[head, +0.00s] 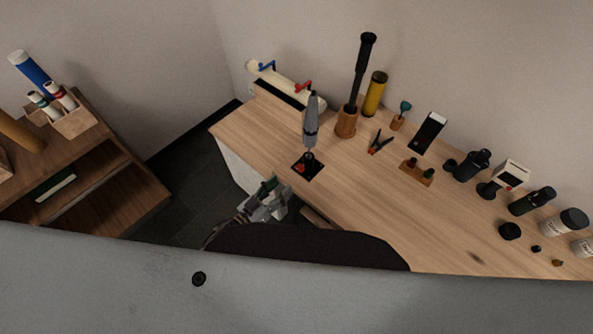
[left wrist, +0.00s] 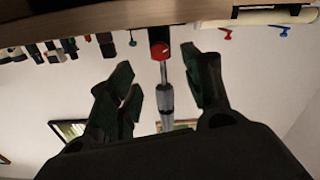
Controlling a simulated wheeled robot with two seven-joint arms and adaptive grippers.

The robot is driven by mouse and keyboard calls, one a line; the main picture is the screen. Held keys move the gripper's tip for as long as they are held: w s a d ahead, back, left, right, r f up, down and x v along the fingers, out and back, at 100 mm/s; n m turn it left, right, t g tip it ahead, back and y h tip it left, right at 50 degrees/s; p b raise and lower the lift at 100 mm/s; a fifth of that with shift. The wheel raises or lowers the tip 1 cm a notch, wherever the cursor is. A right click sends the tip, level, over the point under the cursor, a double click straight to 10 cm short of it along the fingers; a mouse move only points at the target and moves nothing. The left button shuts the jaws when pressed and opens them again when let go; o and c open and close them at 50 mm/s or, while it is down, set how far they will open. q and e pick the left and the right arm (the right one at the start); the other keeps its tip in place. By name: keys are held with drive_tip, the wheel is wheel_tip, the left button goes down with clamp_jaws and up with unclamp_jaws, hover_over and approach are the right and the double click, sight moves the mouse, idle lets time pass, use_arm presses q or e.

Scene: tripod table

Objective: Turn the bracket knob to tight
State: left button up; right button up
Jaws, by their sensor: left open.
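The bracket stands on a dark square plate (head: 308,166) on the wooden table, with a grey cylindrical body (head: 311,120) upright above it. Its red knob (head: 300,168) shows small and low on the bracket. In the left wrist view, which looks upside down, the red knob (left wrist: 160,51) has a pale mark, and the grey body (left wrist: 165,97) extends below it. My left gripper (head: 275,190) is open at the table's front left edge, short of the bracket. In the left wrist view its fingers (left wrist: 160,72) lie on either side of the knob's line, apart from it. My right gripper is not seen.
On the wooden table (head: 390,215), a cream tube with blue and red clamps (head: 282,84) lies behind the bracket. A black pole in a wooden cup (head: 346,122) and a yellow cylinder (head: 375,93) stand to its right. Several black items line the right side. The table's middle front is clear.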

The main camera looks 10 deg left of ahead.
sight(299, 169)
use_arm(q)
drive_tip(key=shift+p+x, duration=0.35)
drive_tip(key=shift+x, duration=4.05)
drive_tip(key=shift+c, duration=0.3)
drive_tip(key=c, duration=1)
